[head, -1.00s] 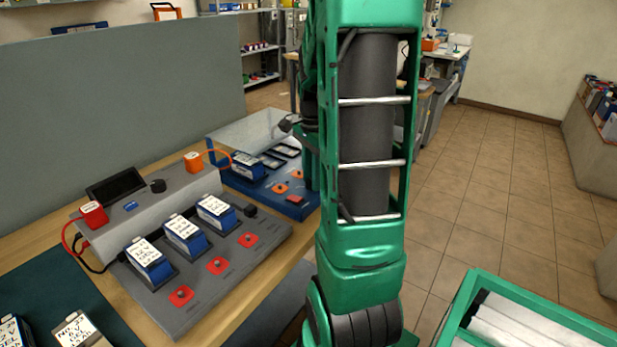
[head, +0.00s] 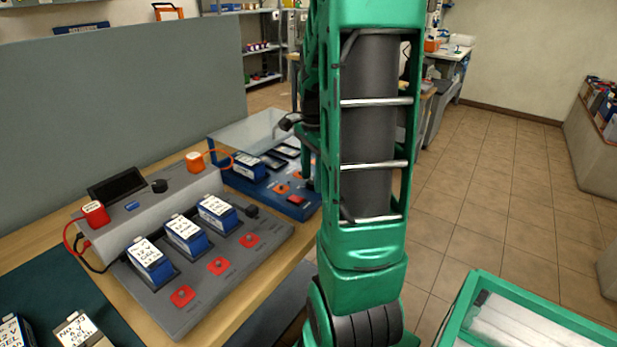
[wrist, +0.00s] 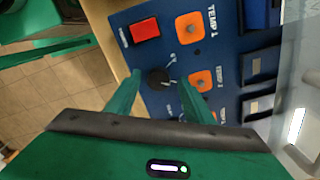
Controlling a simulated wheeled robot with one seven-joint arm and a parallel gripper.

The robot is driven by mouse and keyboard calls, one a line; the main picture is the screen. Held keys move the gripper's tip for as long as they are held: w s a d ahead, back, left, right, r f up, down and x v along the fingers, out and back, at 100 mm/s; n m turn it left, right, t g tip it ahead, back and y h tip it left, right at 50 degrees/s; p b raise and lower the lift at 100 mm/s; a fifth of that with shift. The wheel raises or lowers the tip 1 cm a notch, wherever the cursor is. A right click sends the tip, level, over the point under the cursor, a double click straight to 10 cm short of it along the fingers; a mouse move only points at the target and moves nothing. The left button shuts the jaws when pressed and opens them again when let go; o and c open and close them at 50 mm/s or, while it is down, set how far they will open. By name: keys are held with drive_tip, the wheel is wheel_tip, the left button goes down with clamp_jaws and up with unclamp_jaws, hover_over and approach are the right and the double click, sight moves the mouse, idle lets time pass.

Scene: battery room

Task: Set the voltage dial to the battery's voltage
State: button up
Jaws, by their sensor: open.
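A black round dial (wrist: 158,77) sits on the blue charger panel (wrist: 214,22) in the wrist view. Its printed label is partly hidden, so I cannot read its setting. My gripper (wrist: 158,98) is open, with one green finger on each side of the dial; I cannot tell if they touch it. In the head view my arm hides the dial and the gripper. A blue battery with a white label (head: 249,165) stands in the blue charger (head: 284,202); its voltage is too small to read.
Orange buttons (wrist: 189,28) and a red button (wrist: 145,30) lie close to the dial. A clear lid (head: 262,131) stands at the charger's back. A grey station (head: 176,310) with several batteries is to the left. A green-rimmed crate (head: 545,304) stands at the lower right.

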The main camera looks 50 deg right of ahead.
sight(312, 181)
wheel_tip(312, 181, up, 10)
drive_tip(key=shift+r, duration=0.25)
drive_tip(key=shift+w, duration=0.1)
idle(0.5)
drive_tip(key=s+a+f+n, duration=0.3)
drive_tip(key=s+a+n, duration=0.4)
drive_tip(key=a+n, duration=0.1)
drive_tip(key=s+a+f+n, duration=0.3)
drive_tip(key=s+a+n, duration=0.4)
drive_tip(key=a, duration=0.2)
drive_tip(key=shift+s+f+n, duration=0.35)
drive_tip(key=shift+s+n, duration=0.05)
drive_tip(key=shift+w+f, duration=0.25)
drive_tip(key=shift+w, duration=0.35)
